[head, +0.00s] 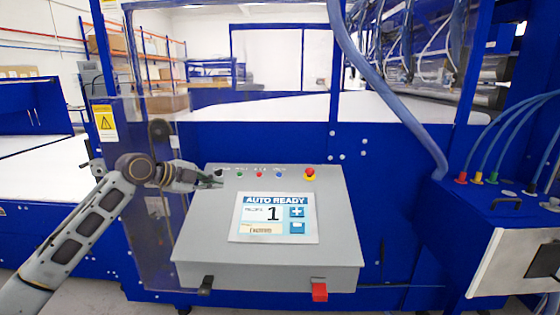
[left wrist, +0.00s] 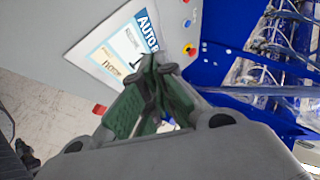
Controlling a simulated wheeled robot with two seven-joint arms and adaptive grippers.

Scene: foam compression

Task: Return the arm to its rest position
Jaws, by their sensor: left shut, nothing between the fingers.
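My left arm comes in from the left in the head view. Its gripper (head: 212,182) is at the upper left corner of the grey control panel (head: 205,248), close to the row of small buttons (head: 259,174). I cannot tell whether it touches the panel. In the left wrist view the green-padded fingers of the left gripper (left wrist: 157,75) are shut with nothing between them, in front of the panel. The panel's screen (head: 274,218) reads "AUTO READY" and shows a 1. My right gripper is not in view.
A red and yellow emergency stop (head: 309,174) sits at the panel's upper right. The blue machine frame (head: 380,240) stands behind. A blue box with hoses (head: 510,210) is at right.

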